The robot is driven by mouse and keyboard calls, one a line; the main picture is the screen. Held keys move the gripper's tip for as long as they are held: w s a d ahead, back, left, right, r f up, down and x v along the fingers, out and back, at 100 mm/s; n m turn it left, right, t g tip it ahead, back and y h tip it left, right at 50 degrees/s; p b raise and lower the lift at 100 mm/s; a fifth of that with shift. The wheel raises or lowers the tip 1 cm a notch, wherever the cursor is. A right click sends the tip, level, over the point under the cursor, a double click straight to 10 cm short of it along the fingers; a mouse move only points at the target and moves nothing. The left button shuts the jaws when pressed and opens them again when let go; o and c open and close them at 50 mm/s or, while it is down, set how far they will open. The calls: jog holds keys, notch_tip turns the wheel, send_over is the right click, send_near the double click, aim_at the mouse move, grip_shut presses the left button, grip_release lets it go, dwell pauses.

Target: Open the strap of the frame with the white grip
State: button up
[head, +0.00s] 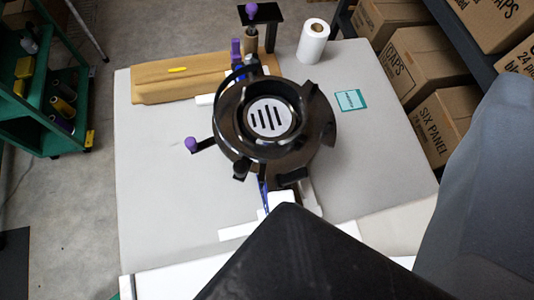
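A round black frame (228,130) stands near the middle of the pale table, with a slotted white disc (267,117) inside its ring. A purple knob (191,144) sticks out at its left, and purple parts (236,50) stand behind it. A small white piece (282,199) with a blue strip beside it shows at the near side of the frame; I cannot tell if it is the white grip. The strap's state is not clear. A large dark shape at the bottom, apparently my gripper (300,262), covers the near edge; its fingertips do not show.
The pale table (370,150) also bears a folded tan cloth (165,85) with a yellow item, a white roll (312,42) and a teal card (351,100). A green shelf cart (35,100) stands left. Cardboard boxes (445,125) fill shelves at right. A grey surface (485,190) blocks the lower right.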

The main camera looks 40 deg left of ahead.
notch_tip(320, 180, down, 8)
jog(key=a+n+y, duration=0.1)
jog(key=a, duration=0.1)
jog(key=m+t+y+p, duration=0.2)
jog(key=m+p, duration=0.1)
send_near(237, 176)
jog(key=b+x, duration=0.1)
jog(key=b, duration=0.3)
jog(key=b+x, duration=0.2)
jog(key=b, duration=0.2)
jog(key=b+x, duration=0.1)
jog(key=b, duration=0.3)
jog(key=shift+w+a+f, duration=0.1)
jog(key=shift+w+f, duration=0.15)
jog(key=shift+f, duration=0.1)
jog(key=shift+r+x, duration=0.2)
jog(key=shift+x, duration=1.9)
jog(key=shift+r+x, duration=0.2)
jog(key=shift+x, duration=1.85)
jog(key=shift+a, duration=0.1)
grip_shut()
